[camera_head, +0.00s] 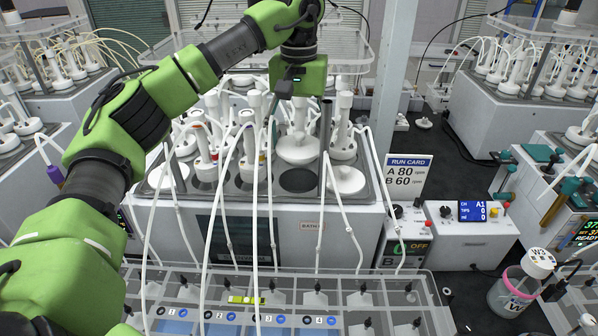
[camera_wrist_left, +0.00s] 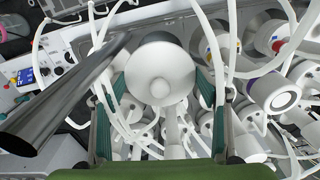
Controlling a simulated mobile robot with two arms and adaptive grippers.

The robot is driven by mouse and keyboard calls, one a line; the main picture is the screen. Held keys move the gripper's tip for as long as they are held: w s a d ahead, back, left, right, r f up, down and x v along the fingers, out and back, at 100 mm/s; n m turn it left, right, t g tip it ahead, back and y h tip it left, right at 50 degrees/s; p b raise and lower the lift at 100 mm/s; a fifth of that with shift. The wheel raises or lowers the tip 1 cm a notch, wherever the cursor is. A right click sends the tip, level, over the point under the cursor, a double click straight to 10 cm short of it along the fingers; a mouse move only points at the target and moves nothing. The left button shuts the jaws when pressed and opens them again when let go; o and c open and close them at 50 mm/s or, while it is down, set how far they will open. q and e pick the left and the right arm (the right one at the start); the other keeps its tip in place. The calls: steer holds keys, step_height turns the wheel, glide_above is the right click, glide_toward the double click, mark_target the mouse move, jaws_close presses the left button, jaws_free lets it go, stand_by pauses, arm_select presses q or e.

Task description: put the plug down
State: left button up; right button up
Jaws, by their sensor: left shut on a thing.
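My left gripper (camera_head: 298,98) is above the bath block (camera_head: 270,225), its arm coming in from the left. In the left wrist view a round white plug (camera_wrist_left: 160,72) sits between its green-padded fingers, and the gripper is shut on it. In the head view the white plug (camera_head: 298,150) shows below the gripper, just behind an open dark round hole (camera_head: 298,181) in the bath top. I cannot tell whether the plug touches the bath top. My right gripper is not in view.
White bottles with tubes (camera_head: 205,150) crowd the left of the gripper. A white lid (camera_head: 346,180) lies right of the hole. A metal tube (camera_wrist_left: 65,95) stands close by. A clear rack (camera_head: 425,290) is in front; a run card (camera_head: 408,175) stands right.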

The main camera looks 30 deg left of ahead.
mark_target(298, 146)
arm_select(q)
steer(key=f, duration=0.2)
steer(key=shift+s+a+f+p, duration=0.1)
steer(key=shift+s+f+p, duration=0.15)
steer(key=shift+f+p, duration=0.1)
steer(key=shift+w+f, duration=0.1)
steer(key=shift+f, duration=0.7)
steer(key=shift+s+f, duration=0.2)
steer(key=shift+f, duration=1.1)
steer(key=shift+s+f, duration=0.15)
steer(key=shift+f, duration=1.1)
steer(key=o, duration=1.1)
steer(key=shift+w, duration=0.4)
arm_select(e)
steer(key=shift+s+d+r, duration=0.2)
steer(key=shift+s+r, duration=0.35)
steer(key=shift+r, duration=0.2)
arm_select(q)
steer(key=shift+s, duration=0.1)
